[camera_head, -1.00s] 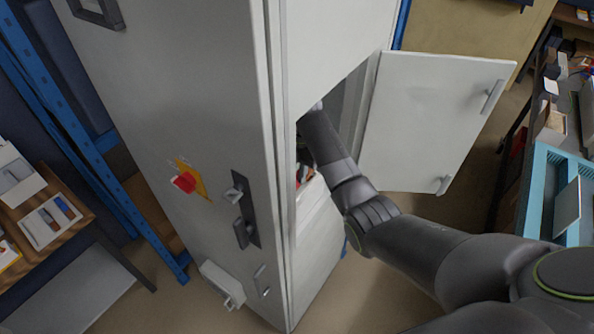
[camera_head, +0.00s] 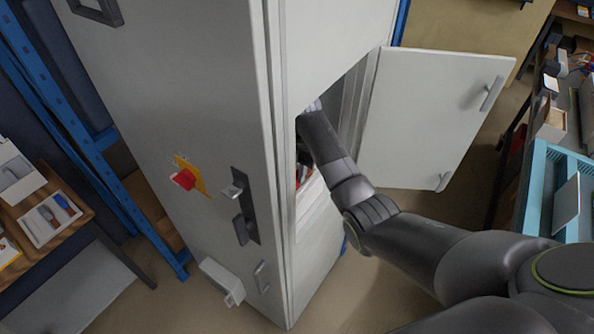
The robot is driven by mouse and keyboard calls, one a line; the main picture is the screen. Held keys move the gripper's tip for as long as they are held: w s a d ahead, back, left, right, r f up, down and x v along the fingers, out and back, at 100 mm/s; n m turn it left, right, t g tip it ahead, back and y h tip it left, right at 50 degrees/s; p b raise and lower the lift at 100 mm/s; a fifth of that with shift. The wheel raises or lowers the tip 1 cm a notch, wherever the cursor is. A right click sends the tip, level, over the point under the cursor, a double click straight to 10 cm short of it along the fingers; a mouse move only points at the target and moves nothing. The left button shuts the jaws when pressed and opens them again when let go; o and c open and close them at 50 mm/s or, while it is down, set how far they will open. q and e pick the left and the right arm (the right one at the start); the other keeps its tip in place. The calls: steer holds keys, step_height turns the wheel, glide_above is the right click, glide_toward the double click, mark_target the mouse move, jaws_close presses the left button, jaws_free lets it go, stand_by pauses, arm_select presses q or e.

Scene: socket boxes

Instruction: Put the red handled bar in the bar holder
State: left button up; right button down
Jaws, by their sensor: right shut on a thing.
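My right arm reaches from the lower right through the open doorway of a tall white cabinet (camera_head: 185,100). My right gripper (camera_head: 313,105) is at the upper edge of this opening, mostly hidden by the cabinet. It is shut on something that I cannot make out. A small patch of red (camera_head: 304,174) shows inside the opening, below the forearm, but I cannot tell what it belongs to. I cannot make out the red handled bar or identify its holder. My left gripper is out of view.
The cabinet door (camera_head: 430,118) stands open to the right of my forearm. A red switch on a yellow plate (camera_head: 185,179), a dark latch (camera_head: 243,208) and a white box (camera_head: 221,281) are on the cabinet's side. A light-blue crate (camera_head: 541,190) stands at the right.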

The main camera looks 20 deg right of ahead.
steer(key=shift+f, duration=0.15)
steer(key=c, duration=1.3)
jaws_free()
steer(key=shift+o, duration=0.2)
